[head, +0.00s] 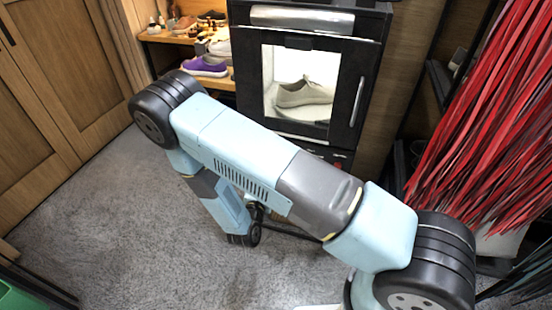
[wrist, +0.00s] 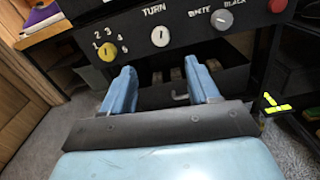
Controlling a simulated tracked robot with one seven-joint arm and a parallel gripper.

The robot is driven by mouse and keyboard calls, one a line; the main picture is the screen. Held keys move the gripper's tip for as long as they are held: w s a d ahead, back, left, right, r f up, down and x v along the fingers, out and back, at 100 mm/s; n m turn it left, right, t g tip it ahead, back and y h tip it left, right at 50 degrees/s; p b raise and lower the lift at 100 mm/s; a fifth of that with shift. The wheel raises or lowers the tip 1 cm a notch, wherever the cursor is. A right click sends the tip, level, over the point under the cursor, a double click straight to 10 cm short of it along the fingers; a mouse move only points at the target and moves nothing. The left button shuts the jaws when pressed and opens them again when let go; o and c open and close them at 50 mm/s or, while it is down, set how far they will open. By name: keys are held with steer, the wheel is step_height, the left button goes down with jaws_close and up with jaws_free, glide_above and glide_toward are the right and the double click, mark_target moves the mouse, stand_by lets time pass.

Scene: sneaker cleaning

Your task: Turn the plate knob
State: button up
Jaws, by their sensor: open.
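A black control panel (wrist: 190,28) spans the top of the wrist view. It carries a white knob (wrist: 160,36) under the word TURN, a yellow knob (wrist: 107,51) ringed by numbers, a grey knob (wrist: 223,20) by the words WHITE and BLACK, and a red knob (wrist: 277,5). No label reads "plate". My gripper (wrist: 160,70) is open and empty, its two blue fingers pointing at the panel. The white knob lies above the gap between the fingers, apart from them. In the head view my arm hides most of the panel.
Above the panel is a black cabinet (head: 362,65) with a glass door, a beige sneaker (head: 304,93) inside. A wooden shelf with a purple shoe (head: 204,67) stands left. Red strips (head: 480,130) hang at the right. Grey floor (head: 110,215) is clear at the left.

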steer(key=x, duration=1.3)
steer(key=shift+w+d, duration=0.15)
steer(key=shift+w, duration=0.2)
steer(key=shift+c, duration=0.3)
steer(key=c, duration=0.9)
steer(key=shift+o, duration=0.2)
steer(key=shift+a, duration=0.6)
steer(key=shift+d, duration=0.2)
steer(key=shift+c, duration=0.5)
steer(key=shift+d, duration=0.1)
